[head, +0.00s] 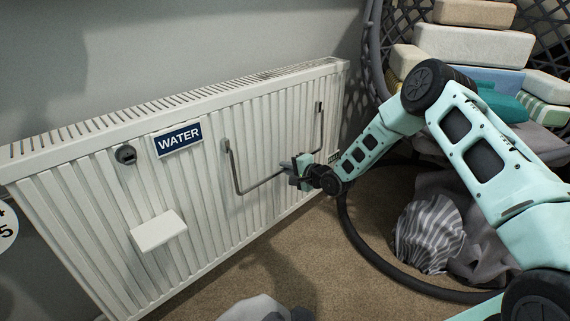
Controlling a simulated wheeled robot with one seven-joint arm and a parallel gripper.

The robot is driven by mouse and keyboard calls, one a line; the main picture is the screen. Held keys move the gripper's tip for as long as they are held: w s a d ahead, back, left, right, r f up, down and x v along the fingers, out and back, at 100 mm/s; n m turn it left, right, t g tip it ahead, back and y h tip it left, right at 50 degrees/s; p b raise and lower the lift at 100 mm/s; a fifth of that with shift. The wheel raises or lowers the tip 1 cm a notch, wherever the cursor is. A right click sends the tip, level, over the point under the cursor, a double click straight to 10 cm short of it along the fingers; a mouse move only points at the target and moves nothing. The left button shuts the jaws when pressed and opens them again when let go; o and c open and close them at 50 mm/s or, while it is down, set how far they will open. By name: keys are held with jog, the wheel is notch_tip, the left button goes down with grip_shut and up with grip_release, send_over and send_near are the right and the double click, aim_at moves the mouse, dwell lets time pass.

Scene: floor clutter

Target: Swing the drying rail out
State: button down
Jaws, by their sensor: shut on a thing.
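The drying rail (237,174) is a thin grey bar on the front of the white radiator (85,225). It has an upright arm at each side, and its lower bar runs toward my gripper. My gripper (297,172) is shut on the rail's lower bar, near the middle right of the radiator. The right upright (319,115) shows above and behind my gripper. My gripper's fingers hide part of the bar, and the small scale leaves the exact grip unclear.
A white box-like piece (158,230), a dark knob (125,154) and a "WATER" sign (179,140) are on the radiator. Folded textiles (478,47) are stacked at the upper right. Carpet before the radiator is partly clear.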

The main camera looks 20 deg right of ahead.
jog(key=s+d+r+g+h+p, duration=0.3)
jog(key=s+r+g+p, duration=0.3)
jog(key=p, duration=0.6)
jog(key=s+d+r+g+h+p, duration=0.3)
jog(key=s+r+g+p, duration=0.3)
jog(key=r+p, duration=0.3)
jog(key=shift+d+r+h+p, duration=0.15)
jog(key=shift+d+h+p, duration=0.2)
jog(key=shift+p, duration=1.6)
jog(key=c, duration=1.6)
grip_release()
jog(key=shift+s, duration=0.1)
jog(key=shift+c, duration=0.2)
jog(key=shift+r, duration=0.15)
notch_tip(320, 180, up, 17)
jog(key=p, duration=0.1)
jog(key=shift+s+d, duration=0.2)
jog(key=shift+s, duration=0.2)
